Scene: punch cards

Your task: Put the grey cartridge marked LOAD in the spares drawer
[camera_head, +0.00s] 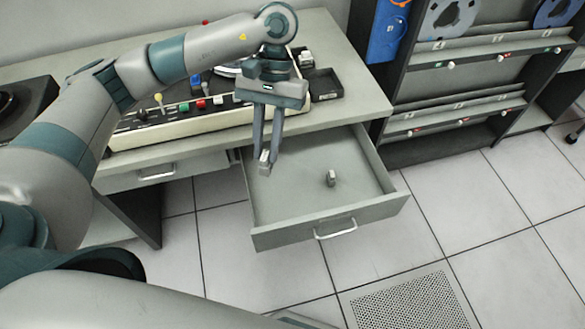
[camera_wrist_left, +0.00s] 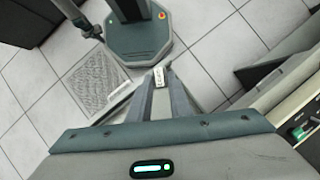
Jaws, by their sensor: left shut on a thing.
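My left gripper (camera_head: 264,160) is shut on a small grey cartridge (camera_head: 264,167). The cartridge hangs at the fingertips over the left part of the open spares drawer (camera_head: 290,228), apparently above its floor. In the left wrist view the cartridge (camera_wrist_left: 158,77) shows between the fingertips of the left gripper (camera_wrist_left: 160,82); its face has dark marks too small to read. A second small grey piece (camera_head: 331,178) stands on the drawer floor, right of the gripper. My right gripper is not in view.
The drawer is pulled out under a desk (camera_head: 350,108) holding a console with coloured knobs (camera_head: 200,115) and a small black tray (camera_head: 325,84). A closed drawer (camera_head: 165,172) is to the left. A dark rack (camera_head: 455,90) stands right. Most of the drawer floor is clear.

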